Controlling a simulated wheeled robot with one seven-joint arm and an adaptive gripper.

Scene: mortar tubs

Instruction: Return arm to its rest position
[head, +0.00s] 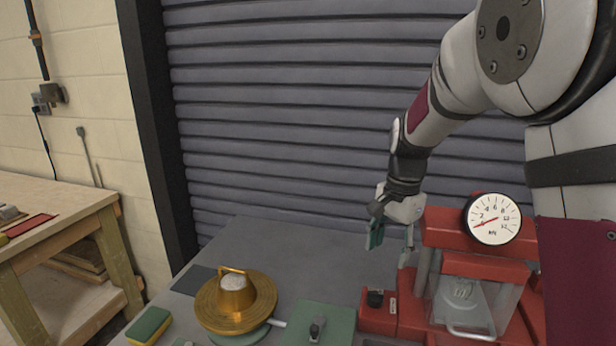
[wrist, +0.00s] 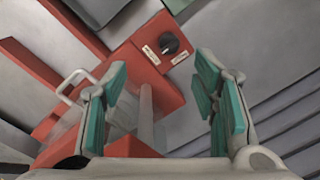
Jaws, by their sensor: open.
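My arm reaches in from the right in the head view and bends down toward the grey bench top (head: 330,262). My gripper (head: 390,240) hangs above the bench, just left of the upper part of the red press. In the wrist view my gripper (wrist: 163,112) has its two green-padded fingers spread well apart. Nothing is held between them. The red press (wrist: 125,60) with its black knob and clear guard shows beyond and between the fingers. Whether a finger touches the press, I cannot tell.
The red press (head: 405,318) with a round gauge (head: 493,219) stands at right. A brass cone on a round plate (head: 237,305), a green box (head: 318,322) and a green-yellow sponge (head: 150,325) are on the bench. A wooden table (head: 60,235) stands left. The bench's back middle is clear.

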